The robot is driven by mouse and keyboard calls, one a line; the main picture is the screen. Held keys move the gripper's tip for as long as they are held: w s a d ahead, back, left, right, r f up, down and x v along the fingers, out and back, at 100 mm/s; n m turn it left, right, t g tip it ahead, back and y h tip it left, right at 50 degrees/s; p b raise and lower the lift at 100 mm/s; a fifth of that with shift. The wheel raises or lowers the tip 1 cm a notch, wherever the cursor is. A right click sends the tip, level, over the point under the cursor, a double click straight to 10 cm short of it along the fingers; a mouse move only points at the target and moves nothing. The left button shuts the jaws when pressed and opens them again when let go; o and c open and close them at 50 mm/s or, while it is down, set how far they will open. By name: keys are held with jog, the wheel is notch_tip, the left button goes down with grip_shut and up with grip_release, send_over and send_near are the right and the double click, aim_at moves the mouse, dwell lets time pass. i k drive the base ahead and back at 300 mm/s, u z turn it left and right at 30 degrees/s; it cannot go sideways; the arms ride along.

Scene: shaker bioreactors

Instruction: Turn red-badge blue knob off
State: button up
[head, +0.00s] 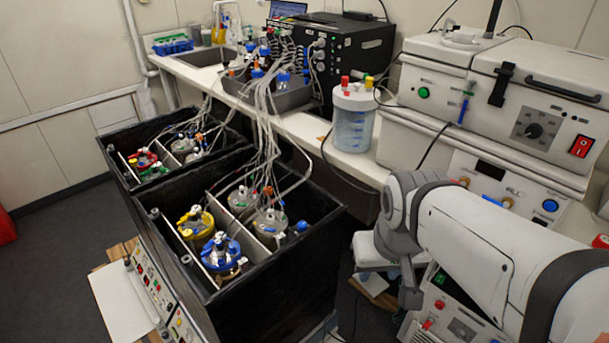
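A round blue knob (550,205) sits on the white front panel of the lower bench unit at the right, with a brass-coloured knob (507,203) to its left. I cannot make out a red badge beside the blue knob, nor which way it is turned. My arm reaches in from the right edge, in front of and below this panel. The end of my arm, with what seems to be my gripper (411,292), hangs down left of the panel, apart from the knob. Its fingers cannot be made out.
A black-dial unit with a red switch (581,146) stands above the panel. Another control panel (457,322) is low behind my arm. Black shaker boxes (270,285) with tubed vessels fill the middle. A clear jar (352,118) stands on the bench (350,163). Floor at left is free.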

aim_at(302, 226)
jog(key=u, duration=0.15)
jog(key=i, duration=0.25)
jog(key=u, duration=0.2)
jog(key=k, duration=1.15)
jog(key=z, duration=0.6)
jog(key=i, duration=1.35)
jog(key=u, duration=0.45)
